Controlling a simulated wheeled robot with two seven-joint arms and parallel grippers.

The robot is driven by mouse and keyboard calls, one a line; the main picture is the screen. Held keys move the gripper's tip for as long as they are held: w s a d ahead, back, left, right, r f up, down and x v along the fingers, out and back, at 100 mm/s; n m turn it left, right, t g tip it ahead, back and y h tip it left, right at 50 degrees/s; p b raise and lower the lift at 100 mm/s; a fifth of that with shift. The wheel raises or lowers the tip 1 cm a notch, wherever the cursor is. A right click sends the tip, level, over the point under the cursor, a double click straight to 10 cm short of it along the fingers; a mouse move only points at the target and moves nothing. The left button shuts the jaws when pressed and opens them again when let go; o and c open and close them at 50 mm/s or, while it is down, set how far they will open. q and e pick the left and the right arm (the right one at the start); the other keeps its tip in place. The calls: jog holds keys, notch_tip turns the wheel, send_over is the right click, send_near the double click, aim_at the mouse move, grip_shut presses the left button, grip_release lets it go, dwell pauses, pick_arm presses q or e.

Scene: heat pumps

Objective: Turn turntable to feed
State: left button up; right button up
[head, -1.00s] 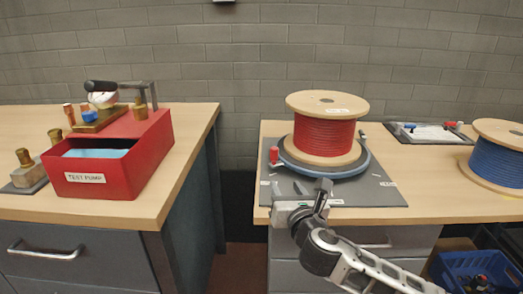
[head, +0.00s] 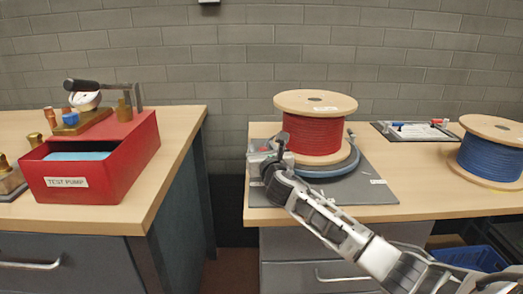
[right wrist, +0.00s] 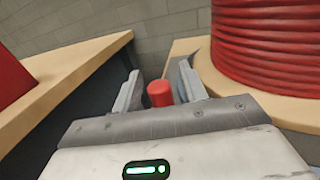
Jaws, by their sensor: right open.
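The turntable (head: 345,165) is a blue-grey disc on a dark grey base plate (head: 371,186) on the right bench. A wooden-flanged spool of red cable (head: 316,135) sits upright on it and fills the upper right of the right wrist view (right wrist: 265,45). My right gripper (head: 270,147) is at the left edge of the turntable. In the right wrist view its open fingers (right wrist: 155,88) stand either side of a red knob (right wrist: 160,93); I cannot tell whether they touch it. In the head view the gripper mostly hides the knob. My left gripper is not in view.
A red test pump box (head: 92,163) stands on the left bench, with a dark gap between the benches. A blue crate (head: 470,257) is below.

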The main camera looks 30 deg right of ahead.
jog(key=shift+w+d, duration=0.15)
jog(key=shift+w, duration=0.25)
grip_shut()
jog(key=shift+s, duration=0.15)
